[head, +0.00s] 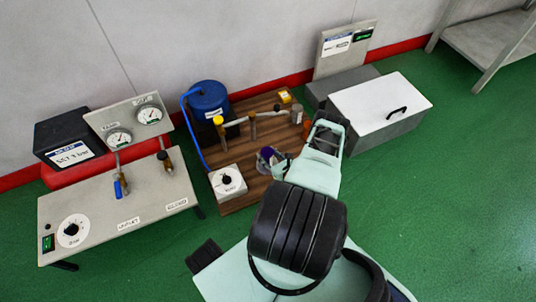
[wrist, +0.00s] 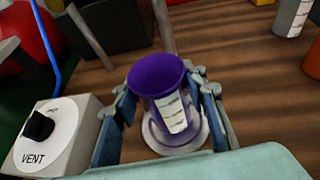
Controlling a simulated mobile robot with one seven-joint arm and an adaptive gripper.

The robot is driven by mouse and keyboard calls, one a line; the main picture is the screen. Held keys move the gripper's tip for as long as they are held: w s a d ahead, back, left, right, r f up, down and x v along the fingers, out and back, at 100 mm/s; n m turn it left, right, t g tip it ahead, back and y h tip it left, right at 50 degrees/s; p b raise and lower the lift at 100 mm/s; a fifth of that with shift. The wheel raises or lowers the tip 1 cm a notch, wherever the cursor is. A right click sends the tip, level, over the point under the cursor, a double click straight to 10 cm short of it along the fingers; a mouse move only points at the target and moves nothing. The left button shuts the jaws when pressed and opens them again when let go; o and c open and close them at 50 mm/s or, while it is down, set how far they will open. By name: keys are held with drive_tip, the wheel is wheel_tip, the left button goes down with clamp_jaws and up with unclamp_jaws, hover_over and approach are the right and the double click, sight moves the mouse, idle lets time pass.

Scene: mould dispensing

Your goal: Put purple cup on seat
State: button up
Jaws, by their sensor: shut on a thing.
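The purple cup (wrist: 157,78) has a white label strip with dark marks and is open at the top. It sits between the fingers of my gripper (wrist: 165,98), which is shut on it. A pale round seat (wrist: 152,138) with a raised rim lies directly under the cup in the wrist view. The cup looks roughly upright, with its lower part over the seat; I cannot tell whether its base touches. In the head view the purple cup (head: 267,154) is small and partly hidden by my gripper (head: 277,163).
A white VENT knob box (wrist: 58,135) stands close left of my gripper. The wooden board (head: 240,200) also carries a blue tank (head: 207,112) and pipework behind. A grey cup (wrist: 291,16) and orange items are at the right. A white-lidded box (head: 375,105) stands further right.

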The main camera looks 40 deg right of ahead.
drive_tip(key=shift+f, duration=0.6)
drive_tip(key=shift+f, duration=0.1)
drive_tip(key=o, duration=1)
